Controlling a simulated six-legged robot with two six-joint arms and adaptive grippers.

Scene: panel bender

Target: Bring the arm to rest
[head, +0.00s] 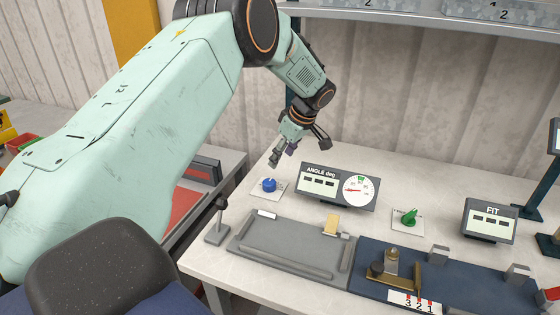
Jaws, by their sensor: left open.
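My left arm comes in from the left, large and pale green, and bends down over the back of the bench. Its gripper (283,152) is open and empty, pointing down above a blue knob (269,185) on a small white plate. The fingertips look apart from the knob, but the exact gap is hard to judge. An angle display (318,184) with a round dial (359,190) stands just right of the gripper. My right gripper is not in view.
A grey tray (290,249) lies at the bench front, with a blue fixture plate (455,285) holding a brass part (392,263) to its right. A green knob (409,217) and a FIT display (489,220) stand behind. A lever post (217,225) stands at the left edge. A shelf hangs above.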

